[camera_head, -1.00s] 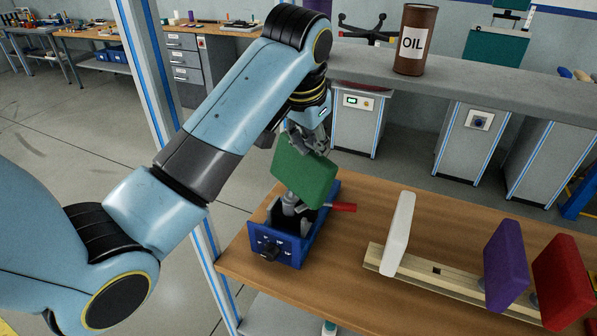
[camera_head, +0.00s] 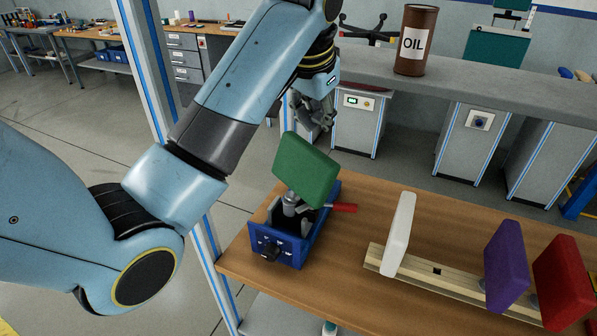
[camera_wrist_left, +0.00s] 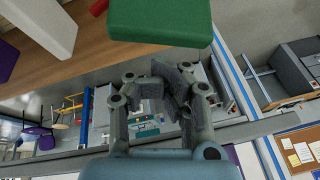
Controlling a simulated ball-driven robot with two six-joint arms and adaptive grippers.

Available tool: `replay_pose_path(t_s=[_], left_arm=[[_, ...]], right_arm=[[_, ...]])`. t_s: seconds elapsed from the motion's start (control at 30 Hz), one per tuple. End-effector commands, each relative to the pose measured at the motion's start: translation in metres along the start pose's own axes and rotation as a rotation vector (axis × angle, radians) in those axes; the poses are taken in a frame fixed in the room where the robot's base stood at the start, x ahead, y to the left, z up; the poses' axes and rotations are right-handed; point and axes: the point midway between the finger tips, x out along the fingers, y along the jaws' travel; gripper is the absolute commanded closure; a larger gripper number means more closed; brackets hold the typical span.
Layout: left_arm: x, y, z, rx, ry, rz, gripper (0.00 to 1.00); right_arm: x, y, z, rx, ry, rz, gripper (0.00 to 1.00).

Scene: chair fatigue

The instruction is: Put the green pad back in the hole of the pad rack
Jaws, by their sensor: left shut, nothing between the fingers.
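The green pad (camera_head: 306,170) stands tilted on a grey stem in a blue clamp box (camera_head: 283,247) on the wooden table. It also shows at the top of the left wrist view (camera_wrist_left: 160,22). My left gripper (camera_head: 327,122) is shut and empty, above and behind the pad, apart from it. Its fingers also show in the left wrist view (camera_wrist_left: 170,88). The pad rack (camera_head: 413,267) is a pale wooden bar with an empty square hole (camera_head: 437,271) between a white pad (camera_head: 398,234) and a purple pad (camera_head: 506,265). My right gripper is not in view.
A red pad (camera_head: 562,282) stands at the rack's right end. A red handle (camera_head: 344,208) sticks out from the clamp box. Table space between the box and rack is clear.

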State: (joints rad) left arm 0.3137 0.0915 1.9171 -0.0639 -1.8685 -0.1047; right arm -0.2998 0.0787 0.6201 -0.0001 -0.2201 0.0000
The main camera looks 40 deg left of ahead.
Motion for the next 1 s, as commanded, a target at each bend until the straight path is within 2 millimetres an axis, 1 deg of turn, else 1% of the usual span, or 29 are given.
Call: replay_pose_path(t_s=[0.3,0.37,0.6,1.0], left_arm=[[-0.0008,0.0001,-0.0004,0.0,0.0,0.0,1.0],[-0.0008,0.0001,-0.0004,0.0,0.0,0.0,0.94],[-0.0007,0.0,-0.0003,0.0,0.0,0.0,0.62],[-0.0004,0.0001,0.0001,0.0,-0.001,0.0,0.62]], right_arm=[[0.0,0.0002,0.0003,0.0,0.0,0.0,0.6],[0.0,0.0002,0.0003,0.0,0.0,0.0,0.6],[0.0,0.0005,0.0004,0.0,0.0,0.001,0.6],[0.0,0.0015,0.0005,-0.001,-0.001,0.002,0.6]])
